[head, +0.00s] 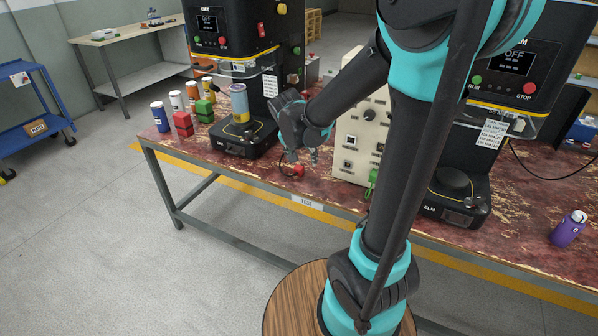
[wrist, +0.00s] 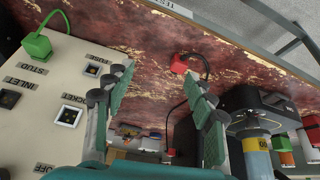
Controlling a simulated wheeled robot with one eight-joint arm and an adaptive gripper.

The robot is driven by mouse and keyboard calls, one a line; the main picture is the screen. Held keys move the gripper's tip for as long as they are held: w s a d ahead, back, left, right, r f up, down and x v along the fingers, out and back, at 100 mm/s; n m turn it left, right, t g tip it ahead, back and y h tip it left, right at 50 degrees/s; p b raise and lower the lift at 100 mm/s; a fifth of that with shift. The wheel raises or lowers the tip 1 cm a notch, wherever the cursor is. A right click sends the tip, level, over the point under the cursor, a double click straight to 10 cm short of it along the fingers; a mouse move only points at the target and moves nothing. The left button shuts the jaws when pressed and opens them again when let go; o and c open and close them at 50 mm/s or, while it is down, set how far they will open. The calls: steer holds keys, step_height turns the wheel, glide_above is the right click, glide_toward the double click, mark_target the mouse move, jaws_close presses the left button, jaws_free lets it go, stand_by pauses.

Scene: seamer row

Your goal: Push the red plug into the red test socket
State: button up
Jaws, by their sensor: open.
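The red plug (head: 298,171) lies on the worn red tabletop near its front edge, with a black cable. In the wrist view the red plug (wrist: 179,65) shows beyond and between my fingertips, apart from both. My gripper (head: 302,155) is open and empty, just above the plug; its two fingers also show in the wrist view (wrist: 160,88). The cream test panel (head: 352,125) stands right of my gripper. In the wrist view its face has a port (wrist: 68,115) beside a label partly reading "SOCKET". I cannot make out red on any port.
A green plug (wrist: 37,45) with a cable sits at the panel. Black seamer machines (head: 247,70) stand left and right of it. Cans and red and green blocks (head: 183,124) stand at left; a purple bottle (head: 568,229) stands at right. My arm hides part of the panel.

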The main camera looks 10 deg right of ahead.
steer(key=w+a+r+m+h, duration=0.1)
steer(key=w+a, duration=0.3)
steer(key=w, duration=0.1)
steer(key=shift+w+m, duration=0.15)
steer(key=shift+m, duration=0.25)
steer(key=shift+d, duration=0.1)
glide_toward(299, 166)
steer(key=x, duration=0.2)
steer(key=s+x, duration=0.1)
steer(key=x, duration=0.2)
steer(key=shift+d+f, duration=0.1)
steer(key=shift+f, duration=0.05)
steer(key=shift+w+x, duration=0.2)
steer(key=shift+x, duration=1.1)
steer(key=shift+w+x, duration=0.15)
steer(key=shift+x, duration=1.15)
steer(key=c, duration=1.2)
